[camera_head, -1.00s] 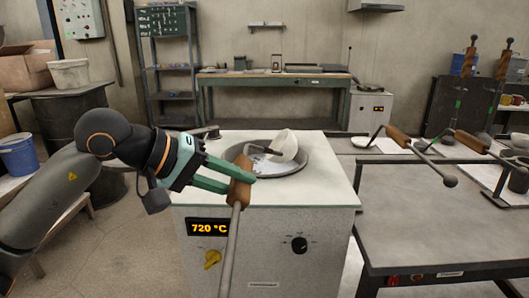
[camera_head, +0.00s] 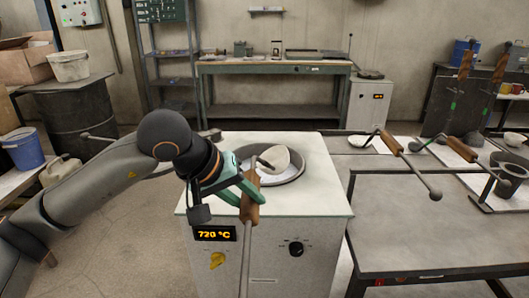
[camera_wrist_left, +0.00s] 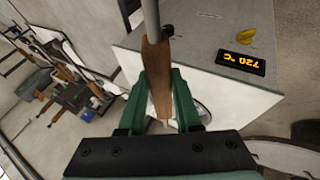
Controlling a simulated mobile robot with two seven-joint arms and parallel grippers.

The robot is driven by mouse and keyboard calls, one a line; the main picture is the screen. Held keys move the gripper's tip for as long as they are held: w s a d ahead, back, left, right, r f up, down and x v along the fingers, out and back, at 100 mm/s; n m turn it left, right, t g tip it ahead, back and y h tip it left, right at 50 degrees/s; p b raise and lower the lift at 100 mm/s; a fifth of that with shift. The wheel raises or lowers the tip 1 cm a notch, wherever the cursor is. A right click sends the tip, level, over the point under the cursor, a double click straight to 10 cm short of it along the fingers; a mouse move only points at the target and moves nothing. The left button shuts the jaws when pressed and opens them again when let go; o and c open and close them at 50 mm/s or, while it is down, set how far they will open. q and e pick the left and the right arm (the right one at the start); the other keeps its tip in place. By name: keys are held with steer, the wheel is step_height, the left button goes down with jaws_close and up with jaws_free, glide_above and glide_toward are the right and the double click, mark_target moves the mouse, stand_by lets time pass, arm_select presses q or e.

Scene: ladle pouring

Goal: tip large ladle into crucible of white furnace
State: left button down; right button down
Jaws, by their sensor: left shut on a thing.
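The white furnace (camera_head: 205,205) stands in the middle of the head view, with a 720 °C display on its front. The round grey crucible opening (camera_head: 291,179) is in its top. My left gripper (camera_head: 249,195) is shut on the wooden handle of the large ladle (camera_head: 251,208), in front of the opening. In the left wrist view, the green fingers (camera_wrist_left: 162,100) clasp the handle (camera_wrist_left: 156,65). My right gripper does not show.
A grey table (camera_head: 420,215) on the right holds other ladles (camera_head: 405,160) on stands and a dark pot (camera_head: 513,175). A blue bucket (camera_head: 22,150) stands at the left. A workbench (camera_head: 275,68) is along the back wall.

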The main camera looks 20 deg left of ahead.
arm_select(q)
steer(key=shift+d+r+y, duration=0.15)
steer(key=shift+r+y, duration=0.15)
steer(key=shift+r, duration=0.1)
steer(key=d+y+p, duration=0.1)
steer(key=p, duration=0.1)
steer(key=g+y+p, duration=0.1)
steer(key=p, duration=0.1)
steer(key=shift+w+d+f+m+y, duration=0.1)
steer(key=shift+w+d+m+y, duration=0.2)
steer(key=shift+d+m, duration=0.1)
steer(key=r+y+p, duration=0.1)
steer(key=r+p, duration=0.1)
steer(key=d+r+y+p, duration=0.1)
steer(key=p, duration=0.1)
steer(key=shift+w+r+g, duration=0.2)
steer(key=shift+r+g, duration=0.1)
steer(key=shift+r, duration=0.1)
steer(key=shift+a, duration=0.1)
